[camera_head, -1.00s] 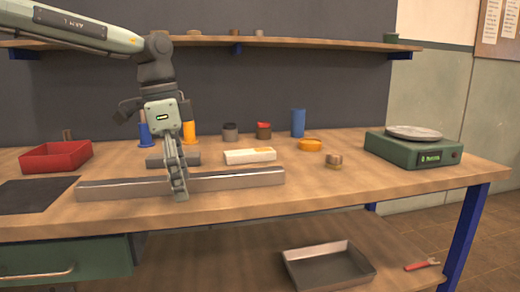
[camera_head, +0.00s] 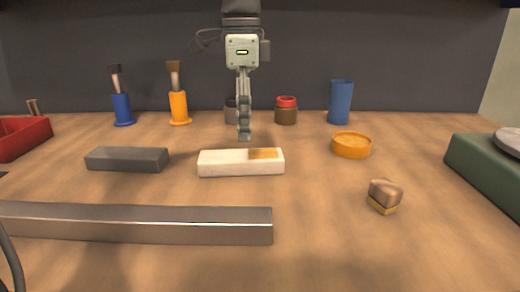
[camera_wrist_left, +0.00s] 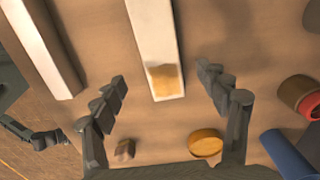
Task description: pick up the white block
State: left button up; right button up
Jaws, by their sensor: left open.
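The white block (camera_head: 228,163) lies flat on the wooden table, with a tan patch on its right end. In the left wrist view the white block (camera_wrist_left: 154,35) lies between the open fingers, its patched end toward the gripper. My left gripper (camera_head: 244,135) points down above the block in the head view, with its fingers seen edge-on. In the left wrist view the left gripper (camera_wrist_left: 165,82) is open and empty, and its fingers stand apart from the block on either side.
A metal bar (camera_head: 140,224) lies in front and a dark grey block (camera_head: 127,159) to the left. An orange disc (camera_head: 351,146), a small brown-and-yellow block (camera_head: 384,196) and a green scale (camera_head: 482,170) are to the right. Jars and a blue cylinder (camera_head: 340,102) stand behind.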

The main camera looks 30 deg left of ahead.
aim_at(241, 155)
pick_arm(q)
jog(key=shift+w+f, duration=0.1)
jog(key=shift+f, duration=0.2)
jog(key=f, duration=0.7)
jog(key=shift+s+a, duration=0.25)
jog(key=shift+a, duration=0.1)
jog(key=c, duration=1.4)
jog(key=shift+c, duration=0.7)
jog(key=shift+r, duration=0.15)
